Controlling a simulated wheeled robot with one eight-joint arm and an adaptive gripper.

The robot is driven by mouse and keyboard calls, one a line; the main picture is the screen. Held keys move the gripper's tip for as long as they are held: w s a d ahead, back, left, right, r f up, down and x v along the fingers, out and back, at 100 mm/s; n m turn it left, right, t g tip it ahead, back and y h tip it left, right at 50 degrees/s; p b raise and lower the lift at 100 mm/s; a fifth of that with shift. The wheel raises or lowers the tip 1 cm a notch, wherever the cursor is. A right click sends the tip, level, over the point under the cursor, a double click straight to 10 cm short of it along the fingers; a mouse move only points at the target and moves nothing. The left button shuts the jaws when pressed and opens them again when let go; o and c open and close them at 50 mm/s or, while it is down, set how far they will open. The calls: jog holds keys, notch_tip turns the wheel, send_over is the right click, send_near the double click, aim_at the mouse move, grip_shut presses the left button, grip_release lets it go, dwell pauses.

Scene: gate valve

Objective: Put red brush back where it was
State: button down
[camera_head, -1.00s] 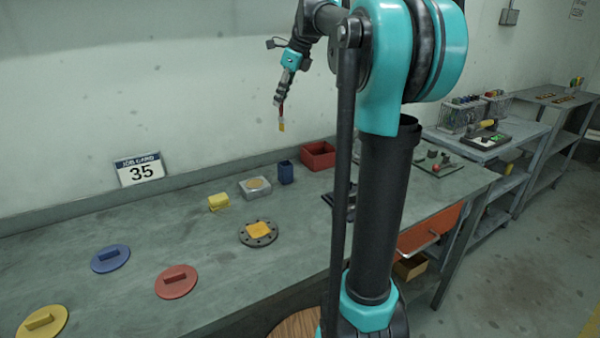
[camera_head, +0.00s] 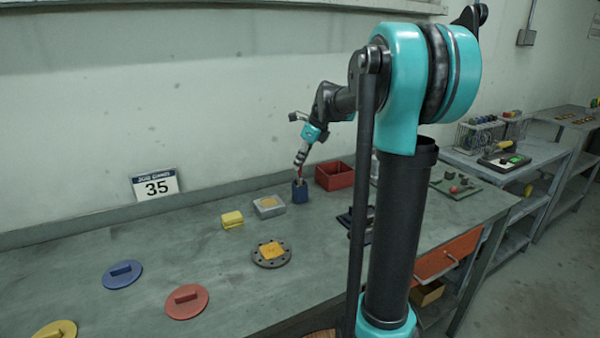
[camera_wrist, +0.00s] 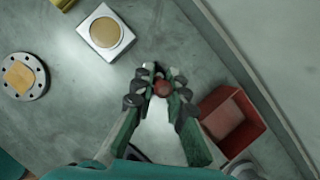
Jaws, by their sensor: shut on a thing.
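My gripper (camera_head: 299,168) is at the blue cup (camera_head: 300,192) on the workbench, pointing down over its mouth. In the wrist view my gripper (camera_wrist: 161,88) is shut on the red brush (camera_wrist: 162,89), seen end-on as a round red tip between the fingers. In the head view the brush's lower part is hidden inside or behind the cup's rim. The cup is mostly hidden under the gripper in the wrist view. I cannot tell whether the brush touches the cup's bottom.
A red bin (camera_head: 335,176) stands just right of the cup. A grey block with a tan disc (camera_head: 269,206) and a yellow block (camera_head: 232,220) are to its left. A flange with an orange pad (camera_head: 272,254) lies in front. Coloured lidded discs lie at the near left.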

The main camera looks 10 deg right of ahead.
aim_at(300, 177)
jog(key=shift+f, duration=1.85)
jog(key=shift+f, duration=0.1)
jog(key=c, duration=1.5)
grip_release()
jog(key=shift+c, duration=0.2)
jog(key=v, duration=1.2)
